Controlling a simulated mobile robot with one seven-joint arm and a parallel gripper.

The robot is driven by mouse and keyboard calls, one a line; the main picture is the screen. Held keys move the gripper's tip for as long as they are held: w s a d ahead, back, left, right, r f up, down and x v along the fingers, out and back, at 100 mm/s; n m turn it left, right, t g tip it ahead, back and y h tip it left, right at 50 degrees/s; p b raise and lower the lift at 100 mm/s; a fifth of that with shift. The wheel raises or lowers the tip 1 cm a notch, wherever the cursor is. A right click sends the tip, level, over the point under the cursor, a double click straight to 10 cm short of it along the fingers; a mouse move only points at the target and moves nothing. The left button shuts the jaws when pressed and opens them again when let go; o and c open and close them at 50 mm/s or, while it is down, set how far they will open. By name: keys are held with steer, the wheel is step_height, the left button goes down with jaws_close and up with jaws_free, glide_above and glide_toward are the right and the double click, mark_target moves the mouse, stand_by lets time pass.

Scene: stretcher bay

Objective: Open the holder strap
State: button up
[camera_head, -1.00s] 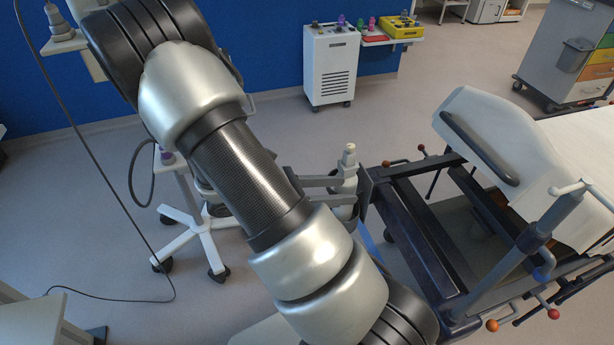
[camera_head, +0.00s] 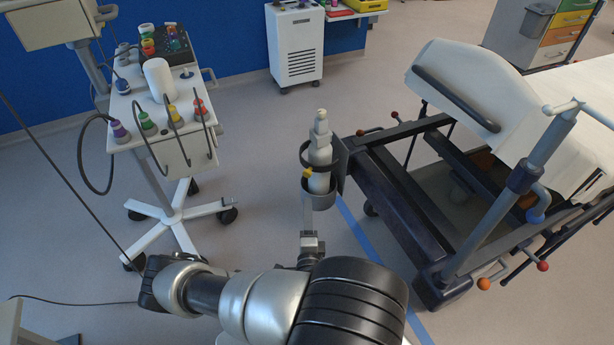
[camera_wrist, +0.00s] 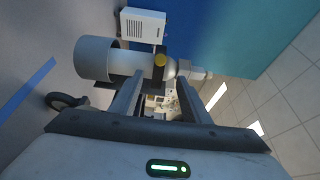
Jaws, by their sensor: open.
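A white bottle (camera_head: 321,140) stands upright in a grey cup holder (camera_head: 320,197) fixed to the corner of the stretcher frame. A dark strap (camera_head: 304,152) runs around the bottle above the cup, with a yellow tab (camera_head: 307,172) at its front. In the wrist view the cup (camera_wrist: 92,58) lies sideways at left, and the yellow tab (camera_wrist: 160,60) is beyond and between my fingers. My gripper (camera_wrist: 162,88) is open and empty, facing the strap. In the head view my gripper (camera_head: 308,212) is just below and in front of the holder; its fingertips are hard to make out.
The stretcher (camera_head: 400,215) fills the right, with its rails and coloured knobs. A white trolley (camera_head: 150,130) with bottles and hoses stands at left on a wheeled base. A white cabinet (camera_head: 294,45) is against the blue wall. Floor between trolley and holder is clear.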

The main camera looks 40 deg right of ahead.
mark_target(307, 176)
steer(key=b+x, duration=0.3)
steer(key=x, duration=1.3)
steer(key=shift+w+d, duration=0.15)
steer(key=shift+w, duration=0.05)
steer(key=shift+c, duration=0.5)
jaws_close()
